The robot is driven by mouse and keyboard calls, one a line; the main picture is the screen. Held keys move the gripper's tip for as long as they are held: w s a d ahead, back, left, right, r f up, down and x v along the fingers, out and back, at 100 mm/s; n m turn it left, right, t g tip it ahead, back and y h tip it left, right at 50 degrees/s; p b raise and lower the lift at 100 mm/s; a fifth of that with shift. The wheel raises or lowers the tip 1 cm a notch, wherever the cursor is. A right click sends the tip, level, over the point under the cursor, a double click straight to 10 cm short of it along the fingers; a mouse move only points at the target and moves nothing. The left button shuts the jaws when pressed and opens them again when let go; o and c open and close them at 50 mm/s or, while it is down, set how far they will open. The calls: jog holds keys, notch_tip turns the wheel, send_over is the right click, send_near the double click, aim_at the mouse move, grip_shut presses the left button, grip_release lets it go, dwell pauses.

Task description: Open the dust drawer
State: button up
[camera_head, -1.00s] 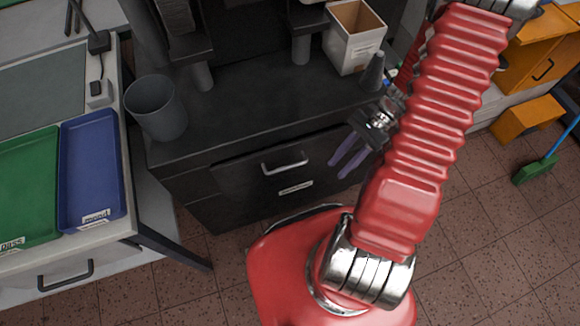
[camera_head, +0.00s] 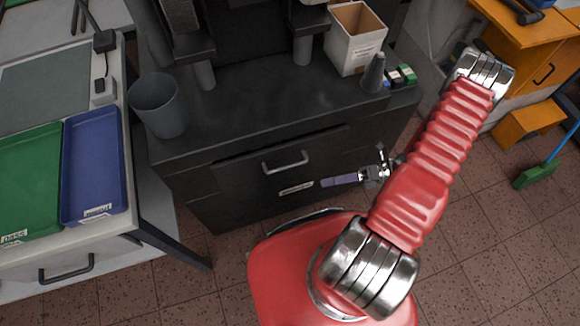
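The dark drawer front (camera_head: 235,177) is in the black cabinet below the machine and sits flush, closed. Its silver bar handle (camera_head: 285,162) is near the middle, with a small pale label (camera_head: 296,189) below it; the label is too small to read. My gripper (camera_head: 325,182) is just right of the label, lower than the handle and apart from it. Its purple fingers point left and overlap in this view, so the gap between them is hidden. Nothing shows between them.
A grey bin (camera_head: 159,106), a white box (camera_head: 354,40) and a dark cone (camera_head: 374,73) stand on the cabinet top. A bench with a green tray (camera_head: 28,185) and a blue tray (camera_head: 93,165) is at left. The floor in front is partly free.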

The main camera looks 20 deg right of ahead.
aim_at(290, 165)
jog(key=w+m+t, duration=0.1)
jog(key=m, duration=0.1)
jog(key=w+d+r+m+t, duration=0.1)
jog(key=w+m, duration=0.1)
jog(key=m, duration=0.1)
jog(key=w+d+m+t, duration=0.1)
jog(key=m, duration=0.2)
jog(key=shift+w+d+r+y, duration=0.1)
jog(key=shift+w+r+y, duration=0.1)
jog(key=shift+r+y, duration=0.1)
jog(key=x, duration=1.4)
jog(key=shift+d+r, duration=0.1)
jog(key=shift+c, duration=0.5)
grip_shut()
